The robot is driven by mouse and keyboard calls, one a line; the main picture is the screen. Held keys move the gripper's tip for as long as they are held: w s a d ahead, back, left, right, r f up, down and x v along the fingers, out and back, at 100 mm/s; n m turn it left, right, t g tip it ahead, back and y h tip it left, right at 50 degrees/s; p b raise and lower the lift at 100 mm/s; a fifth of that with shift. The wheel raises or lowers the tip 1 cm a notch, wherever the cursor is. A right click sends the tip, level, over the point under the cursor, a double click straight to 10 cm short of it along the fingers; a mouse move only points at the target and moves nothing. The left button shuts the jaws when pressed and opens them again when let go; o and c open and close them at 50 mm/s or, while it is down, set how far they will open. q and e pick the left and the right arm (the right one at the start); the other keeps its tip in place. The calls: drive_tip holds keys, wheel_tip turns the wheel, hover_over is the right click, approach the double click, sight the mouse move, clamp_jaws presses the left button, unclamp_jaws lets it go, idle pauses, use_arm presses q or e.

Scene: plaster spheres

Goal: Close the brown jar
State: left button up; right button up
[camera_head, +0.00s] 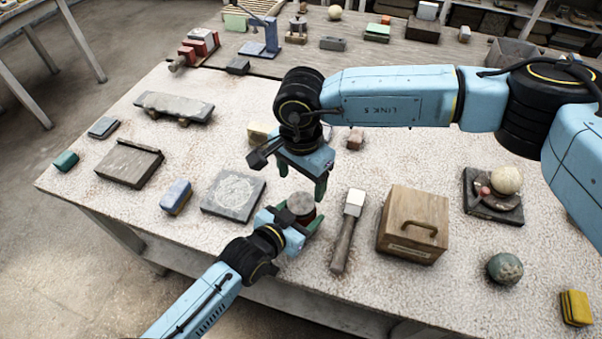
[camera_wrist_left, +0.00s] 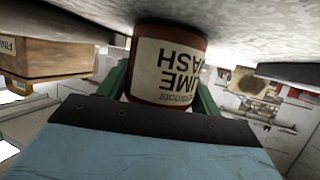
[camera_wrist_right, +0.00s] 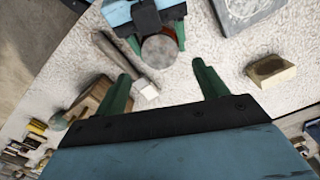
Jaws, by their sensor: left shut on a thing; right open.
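The brown jar (camera_head: 302,204) stands upright on the pale worktable; it has a cream label reading LIME WASH in the left wrist view (camera_wrist_left: 172,62). Its round top looks mottled grey-brown in the right wrist view (camera_wrist_right: 160,50); I cannot tell whether that is a lid or what is inside. My left gripper (camera_head: 298,219) is shut around the jar's body, a finger on each side. My right gripper (camera_head: 302,178) is open and empty, pointing down above the jar, its fingers (camera_wrist_right: 161,72) apart. No separate lid can be made out.
A hammer (camera_head: 347,232) and a wooden box with a handle (camera_head: 412,225) stand right of the jar. A grey slab with a circular pattern (camera_head: 233,194) lies to its left. A yellowish block (camera_wrist_right: 270,70) lies behind. A green sphere (camera_head: 504,269) sits at the right.

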sight(301, 202)
wheel_tip(301, 202, down, 7)
drive_tip(key=shift+f, duration=0.1)
idle(0.3)
drive_tip(key=c, duration=1)
drive_tip(key=shift+m, duration=0.9)
drive_tip(key=o, duration=1.1)
drive_tip(key=shift+r, duration=0.2)
